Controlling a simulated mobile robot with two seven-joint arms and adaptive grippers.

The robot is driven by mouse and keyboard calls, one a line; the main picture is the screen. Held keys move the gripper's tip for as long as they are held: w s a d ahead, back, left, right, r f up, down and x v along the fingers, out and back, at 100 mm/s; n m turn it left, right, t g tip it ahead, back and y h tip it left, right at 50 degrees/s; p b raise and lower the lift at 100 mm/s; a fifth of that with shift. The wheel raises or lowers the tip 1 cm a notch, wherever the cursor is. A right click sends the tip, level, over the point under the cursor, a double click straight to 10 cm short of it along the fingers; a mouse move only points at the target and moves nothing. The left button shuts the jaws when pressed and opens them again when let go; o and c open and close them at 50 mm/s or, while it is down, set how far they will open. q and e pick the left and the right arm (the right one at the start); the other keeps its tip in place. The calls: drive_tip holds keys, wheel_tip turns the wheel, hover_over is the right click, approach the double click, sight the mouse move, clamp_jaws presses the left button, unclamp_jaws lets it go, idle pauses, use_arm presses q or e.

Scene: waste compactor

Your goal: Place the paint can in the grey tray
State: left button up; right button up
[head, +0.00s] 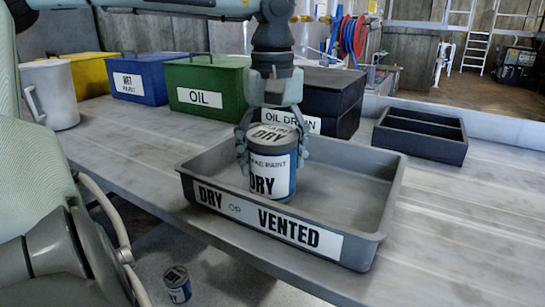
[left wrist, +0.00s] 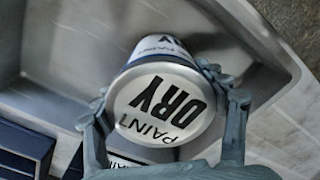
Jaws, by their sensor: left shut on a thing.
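The paint can (head: 271,171), blue and white with "DRY" and "PAINT" on its label and lid, is upright in the head view. My left gripper (head: 271,147) comes down from above and is shut on the can, with fingers on both sides. The grey tray (head: 374,245), labelled "DRY OR VENTED", sits on the table. The can is within the tray's outline; its base is close to the tray floor, and I cannot tell if it touches. The left wrist view shows the can's lid (left wrist: 165,105) between the fingers, with the tray (left wrist: 45,95) behind. My right gripper is not in view.
Behind the tray stand a green "OIL" bin (head: 207,86), a black "OIL DRAIN" bin (head: 335,97), a blue bin (head: 139,82) and a yellow bin (head: 92,72). A black divided box (head: 421,146) is at the right. Another can (head: 177,284) stands below the table edge.

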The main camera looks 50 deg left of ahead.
use_arm(q)
drive_tip(key=o, duration=1.1)
drive_tip(key=shift+f, duration=0.1)
drive_tip(key=o, duration=0.5)
drive_tip(key=shift+c, duration=0.2)
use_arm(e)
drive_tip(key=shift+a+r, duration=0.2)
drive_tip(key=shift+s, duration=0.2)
use_arm(q)
drive_tip(key=shift+r, duration=0.3)
wheel_tip(320, 180, up, 11)
drive_tip(key=shift+f+p, duration=0.15)
drive_tip(key=shift+p, duration=0.35)
drive_tip(key=shift+r, duration=0.5)
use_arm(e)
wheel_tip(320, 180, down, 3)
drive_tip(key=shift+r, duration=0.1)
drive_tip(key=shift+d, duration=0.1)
